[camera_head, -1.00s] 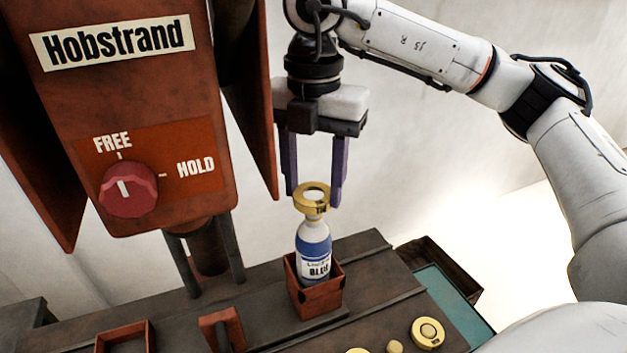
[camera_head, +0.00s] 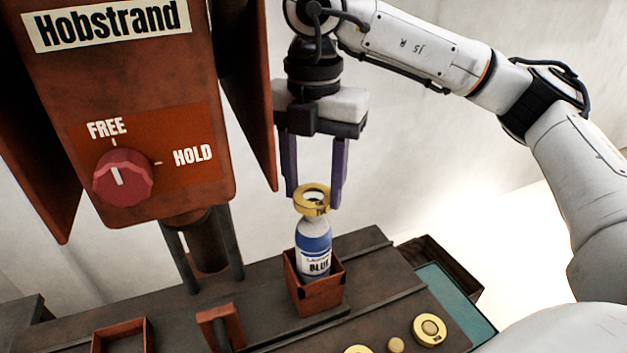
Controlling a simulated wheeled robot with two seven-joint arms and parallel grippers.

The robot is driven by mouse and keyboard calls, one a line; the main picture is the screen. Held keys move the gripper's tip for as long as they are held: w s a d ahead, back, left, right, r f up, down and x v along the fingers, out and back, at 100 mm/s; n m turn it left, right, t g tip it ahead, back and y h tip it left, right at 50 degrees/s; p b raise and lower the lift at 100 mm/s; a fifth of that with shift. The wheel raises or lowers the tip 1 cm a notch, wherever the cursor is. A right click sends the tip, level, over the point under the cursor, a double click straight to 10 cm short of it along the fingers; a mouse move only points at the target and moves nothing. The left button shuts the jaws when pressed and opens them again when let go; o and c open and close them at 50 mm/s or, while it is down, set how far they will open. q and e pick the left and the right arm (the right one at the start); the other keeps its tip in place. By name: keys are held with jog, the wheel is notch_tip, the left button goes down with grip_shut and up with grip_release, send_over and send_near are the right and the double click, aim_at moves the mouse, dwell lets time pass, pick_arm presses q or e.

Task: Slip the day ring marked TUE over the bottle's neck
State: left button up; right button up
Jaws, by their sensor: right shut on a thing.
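My right gripper (camera_head: 316,195) comes down from above, with its two purple fingers on either side of a yellow ring (camera_head: 323,209). It is shut on this ring, whose front carries small dark lettering, too small to read for certain. The white and blue bottle (camera_head: 315,246), labelled BLUE, stands upright in a small red box (camera_head: 316,299) directly below. My left gripper is not in view.
An orange machine head marked Hobstrand (camera_head: 130,120), with a red FREE/HOLD knob (camera_head: 123,178), hangs at left. More yellow rings (camera_head: 429,331) lie at the front right. A red bracket (camera_head: 220,328) and an open red frame (camera_head: 122,335) stand at front left.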

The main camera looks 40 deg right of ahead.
aim_at(313, 201)
jog(key=shift+f+b, duration=1.45)
jog(key=shift+f, duration=0.5)
jog(key=o, duration=1.1)
jog(key=shift+r, duration=0.1)
notch_tip(313, 201, up, 10)
jog(key=shift+r+p, duration=0.1)
jog(key=shift+p, duration=0.8)
